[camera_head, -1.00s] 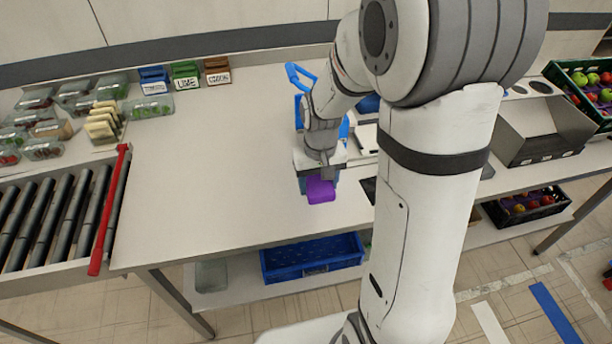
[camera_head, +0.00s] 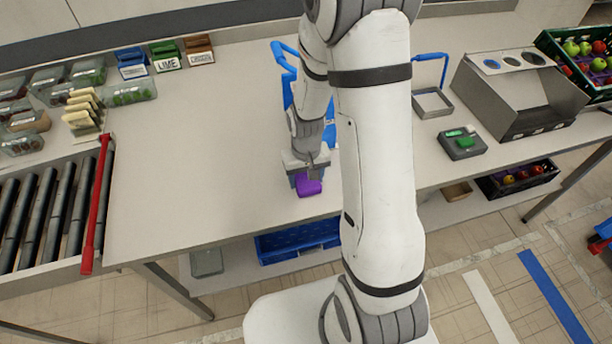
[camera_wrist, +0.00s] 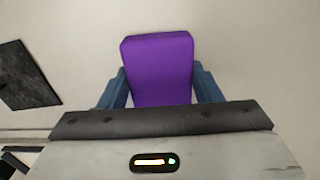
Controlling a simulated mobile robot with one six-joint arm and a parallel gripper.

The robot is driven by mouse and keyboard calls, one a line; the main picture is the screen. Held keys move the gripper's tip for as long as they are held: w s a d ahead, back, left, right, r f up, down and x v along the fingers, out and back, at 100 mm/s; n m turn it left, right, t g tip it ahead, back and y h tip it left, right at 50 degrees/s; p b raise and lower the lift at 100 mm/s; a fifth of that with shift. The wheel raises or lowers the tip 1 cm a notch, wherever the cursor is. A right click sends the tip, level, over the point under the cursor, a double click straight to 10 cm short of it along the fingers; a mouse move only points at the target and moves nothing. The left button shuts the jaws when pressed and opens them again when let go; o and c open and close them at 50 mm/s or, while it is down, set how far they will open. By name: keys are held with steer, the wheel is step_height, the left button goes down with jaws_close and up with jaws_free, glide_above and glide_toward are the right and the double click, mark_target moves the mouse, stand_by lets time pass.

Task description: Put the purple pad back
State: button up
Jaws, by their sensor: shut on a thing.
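The purple pad (camera_head: 309,187) is a small flat block. My gripper (camera_head: 307,179) is shut on it near the front edge of the white worktable, close to or above the surface; the exact gap cannot be told. In the wrist view the purple pad (camera_wrist: 159,68) sticks out between the two blue fingers (camera_wrist: 160,90), one on each side of it. The lower part of the pad is hidden behind the gripper body.
A blue frame (camera_head: 284,52) stands behind my gripper, partly hidden by my arm. The table's left part (camera_head: 200,150) is clear.

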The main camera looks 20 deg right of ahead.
mark_target(306, 178)
steer(key=shift+f, duration=0.2)
steer(key=shift+f, duration=0.2)
steer(key=o, duration=1.2)
steer(key=shift+r, duration=0.1)
step_height(306, 178, up, 12)
steer(key=s+r+t, duration=0.3)
steer(key=s+r, duration=1)
steer(key=s, duration=0.1)
steer(key=shift+s+b, duration=0.25)
steer(key=shift+b, duration=0.2)
steer(key=shift+d, duration=0.1)
